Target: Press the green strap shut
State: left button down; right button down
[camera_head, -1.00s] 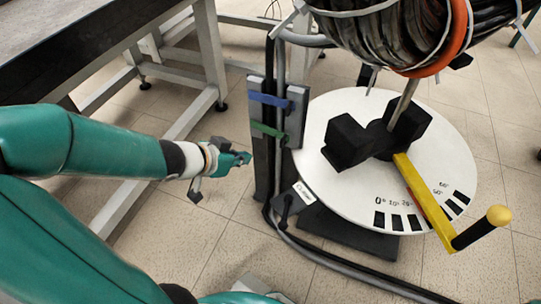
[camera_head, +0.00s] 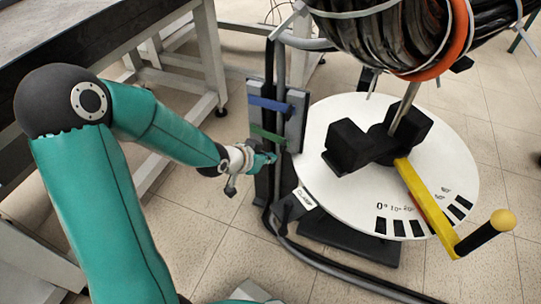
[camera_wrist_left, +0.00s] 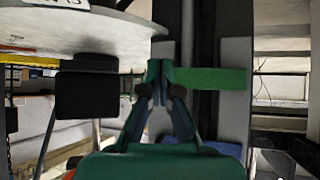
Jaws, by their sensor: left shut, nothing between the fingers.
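The green strap (camera_head: 266,133) lies across the dark cable on the grey upright bracket, below the blue strap (camera_head: 269,103). My left gripper (camera_head: 270,158) is shut and empty, just below the green strap at the bracket in the head view. In the wrist view its fingertips (camera_wrist_left: 160,88) overlap the strap's left end; I cannot tell whether they touch it. My right gripper is not in view.
A white round plate (camera_head: 330,120) with black blocks and a yellow crank arm (camera_head: 425,208) stands right of the bracket. A cable coil (camera_head: 400,30) hangs above it. A grey-framed table (camera_head: 205,60) is at the left. Cables run along the floor below.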

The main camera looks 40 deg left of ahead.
pick_arm(q)
jog(key=shift+w+d+r, duration=0.1)
jog(key=shift+w, duration=0.9)
jog(key=shift+w+d+b, duration=0.35)
jog(key=shift+w+b, duration=0.35)
jog(key=shift+w, duration=0.45)
jog(key=shift+s, duration=0.1)
jog(key=p, duration=0.4)
send_near(281, 149)
jog(key=s, duration=0.6)
jog(key=shift+d+r, duration=0.2)
jog(key=shift+d, duration=0.15)
